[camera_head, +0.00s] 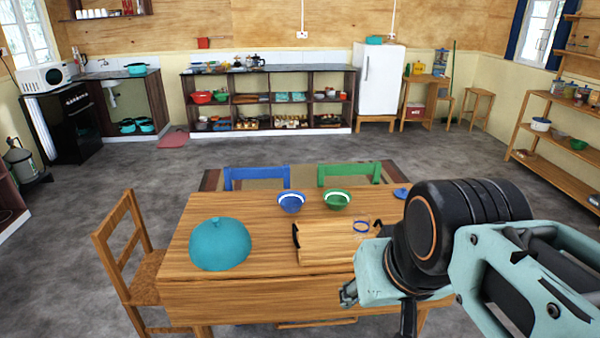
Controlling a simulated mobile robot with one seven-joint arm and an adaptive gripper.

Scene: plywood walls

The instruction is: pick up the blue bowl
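The blue bowl (291,202) stands upright on the wooden table (180,262), near its far edge and left of a green bowl (337,200). My gripper (348,296) shows at the lower right, in front of the table's near right part. It is well to the right of the blue bowl and nearer the camera, apart from it. Its fingers are mostly hidden behind its own body and the arm, so I cannot see whether they are open or shut.
A teal dome (220,244) sits on the table's left. A wooden tray (325,243) with dark handles lies in the middle, with a blue-rimmed clear item (361,226) by its right part. Blue (257,178) and green (349,173) chairs stand behind the table; a wooden chair (127,245) stands left.

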